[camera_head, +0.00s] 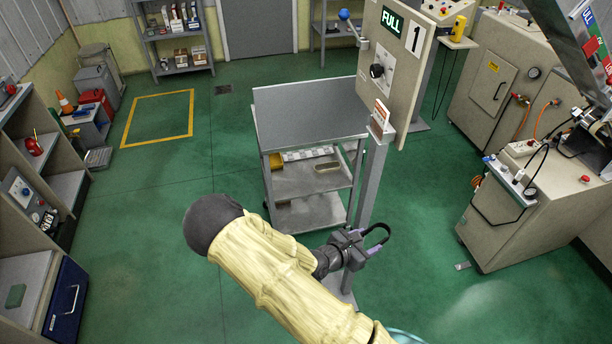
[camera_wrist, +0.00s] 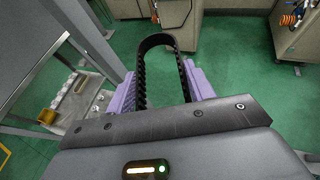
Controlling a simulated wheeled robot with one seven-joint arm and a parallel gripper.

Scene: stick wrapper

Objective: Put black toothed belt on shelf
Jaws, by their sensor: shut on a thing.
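A black toothed belt (camera_wrist: 160,39) stands out as an upright-looking loop between the purple fingers of my gripper (camera_wrist: 162,85) in the wrist view. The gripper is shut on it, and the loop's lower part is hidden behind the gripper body. In the head view the belt (camera_head: 384,229) is a small dark curve at my gripper (camera_head: 366,246). My gripper is in front of a grey tiered shelf cart (camera_head: 305,108), near its right front side. The cart's lower shelf (camera_head: 292,188) holds some small items, and its top is bare.
A post with a panel marked FULL and 1 (camera_head: 397,70) stands at the cart's right. Machines (camera_head: 537,200) fill the right side. A shelf unit (camera_head: 68,188) is at the left and another (camera_head: 178,40) at the back. Green floor is clear between the left unit and cart.

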